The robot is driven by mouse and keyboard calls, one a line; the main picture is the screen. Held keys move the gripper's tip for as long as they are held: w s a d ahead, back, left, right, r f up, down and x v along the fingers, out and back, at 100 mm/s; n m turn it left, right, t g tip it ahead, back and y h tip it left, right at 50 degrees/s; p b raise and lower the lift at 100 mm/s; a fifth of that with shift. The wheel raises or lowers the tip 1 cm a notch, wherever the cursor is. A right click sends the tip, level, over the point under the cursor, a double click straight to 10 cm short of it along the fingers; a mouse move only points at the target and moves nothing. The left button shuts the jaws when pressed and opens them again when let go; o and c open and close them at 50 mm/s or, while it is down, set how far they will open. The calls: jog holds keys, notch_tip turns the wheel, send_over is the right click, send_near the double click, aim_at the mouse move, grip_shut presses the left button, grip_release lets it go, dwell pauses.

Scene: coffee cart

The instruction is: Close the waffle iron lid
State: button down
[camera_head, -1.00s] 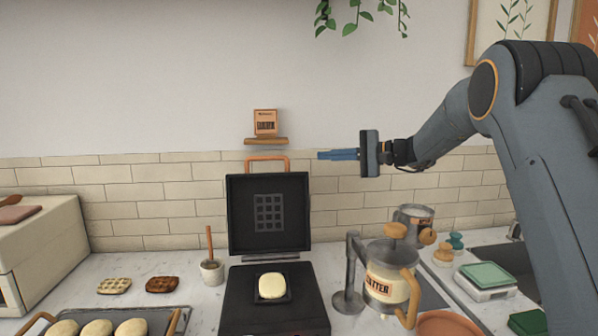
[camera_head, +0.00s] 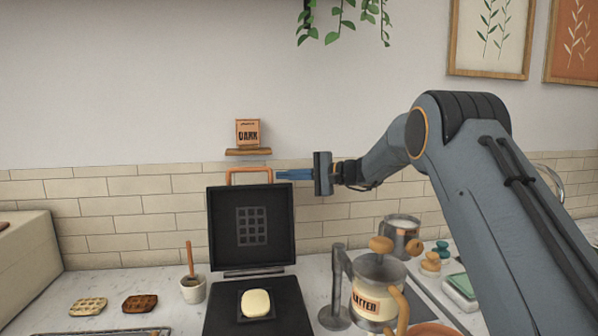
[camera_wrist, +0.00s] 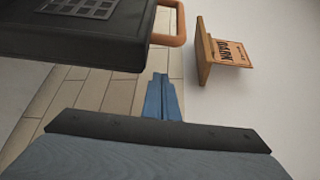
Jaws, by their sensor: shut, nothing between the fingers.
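The waffle iron stands open on the counter. Its dark square lid (camera_head: 251,228) is upright, with a grid plate on its inner face and an orange handle (camera_head: 249,171) on its top edge. Pale dough (camera_head: 256,302) sits on the lower plate (camera_head: 225,313). My gripper (camera_head: 279,175) is shut and empty, its blue fingers pointing left close to the right end of the handle. In the wrist view the fingers (camera_wrist: 161,84) point toward the handle (camera_wrist: 176,22), with a small visible gap. The lid (camera_wrist: 90,32) also shows there. I cannot tell the depth offset in the head view.
A small shelf (camera_head: 248,152) with a DARK box (camera_head: 247,132) is on the wall above the handle. A batter dispenser (camera_head: 377,287) stands right of the iron. A cup with a stick (camera_head: 193,289) and waffles (camera_head: 139,303) are at left.

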jog(key=shift+s+a+r+p, duration=0.15)
jog(key=shift+s+a+p, duration=0.05)
jog(key=shift+s+p, duration=0.35)
jog(key=shift+s+a+r+p, duration=0.1)
jog(key=shift+s+a+p, duration=0.25)
jog(key=shift+s, duration=0.3)
jog(key=shift+s+a+r+p, duration=0.1)
jog(key=shift+s+r+p, duration=0.05)
jog(key=shift+s+p, duration=0.45)
jog(key=shift+s+d+b, duration=0.1)
jog(key=shift+b, duration=0.35)
